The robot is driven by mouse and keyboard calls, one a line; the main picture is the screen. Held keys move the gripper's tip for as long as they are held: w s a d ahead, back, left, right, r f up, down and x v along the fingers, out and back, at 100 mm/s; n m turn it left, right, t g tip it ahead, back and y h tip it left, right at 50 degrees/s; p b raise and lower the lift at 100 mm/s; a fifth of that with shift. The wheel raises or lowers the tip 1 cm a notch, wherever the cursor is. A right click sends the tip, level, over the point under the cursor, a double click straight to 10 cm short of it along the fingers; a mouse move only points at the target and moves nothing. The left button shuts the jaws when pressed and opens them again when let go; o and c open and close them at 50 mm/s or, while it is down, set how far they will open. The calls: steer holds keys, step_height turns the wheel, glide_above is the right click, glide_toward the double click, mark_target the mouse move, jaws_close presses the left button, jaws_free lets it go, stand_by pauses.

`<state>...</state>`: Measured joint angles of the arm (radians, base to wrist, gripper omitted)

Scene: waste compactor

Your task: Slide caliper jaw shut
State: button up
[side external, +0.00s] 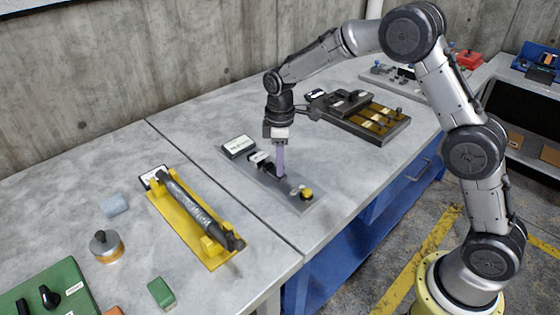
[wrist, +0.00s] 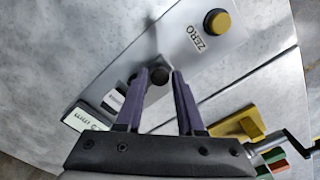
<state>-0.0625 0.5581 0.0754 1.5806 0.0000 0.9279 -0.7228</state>
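The caliper is a grey plate fixture (side external: 255,175) lying flat on the bench, with dark blocks and a white-labelled box along it. My gripper (side external: 280,176) points down over the middle of the plate. In the wrist view its purple fingers (wrist: 160,75) stand apart, with a dark round knob (wrist: 157,75) between their tips. Contact with the knob is not clear. The jaw faces are hidden behind the fingers.
A yellow cradle (side external: 190,222) holding a dark cylindrical tool lies to the left. A dark tray with gold slots (side external: 378,120) stands behind to the right.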

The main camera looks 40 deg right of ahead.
mark_target(272, 169)
jaws_close()
steer(key=shift+w+d+r, duration=0.1)
steer(key=shift+w, duration=1.6)
steer(key=shift+o, duration=2.1)
jaws_free()
steer(key=shift+s, duration=0.1)
step_height(272, 169, up, 14)
